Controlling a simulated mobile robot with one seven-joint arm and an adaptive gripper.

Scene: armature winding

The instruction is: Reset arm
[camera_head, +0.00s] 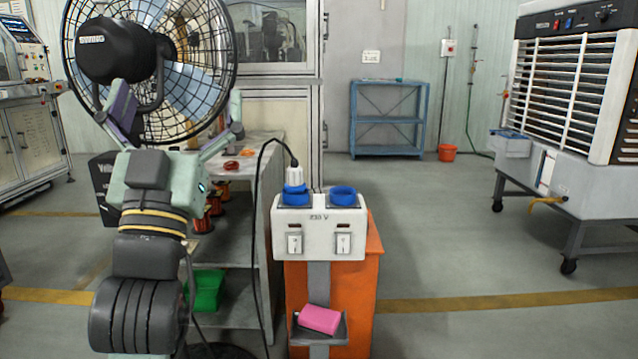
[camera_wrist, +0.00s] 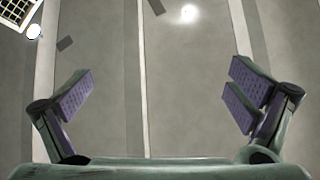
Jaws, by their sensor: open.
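My gripper (camera_head: 177,122) is raised at the left in the head view, its fingers spread wide in front of the fan. In the wrist view my gripper (camera_wrist: 158,97) is open, with nothing between its purple-padded fingers. My arm stands upright below the gripper, at the left of the head view.
A white socket box (camera_head: 319,229) with a white plug (camera_head: 295,179) in its left blue socket stands before an orange cabinet (camera_head: 375,285). A pink object (camera_head: 319,319) lies on a small tray below. The fan (camera_head: 190,75) is close behind my gripper.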

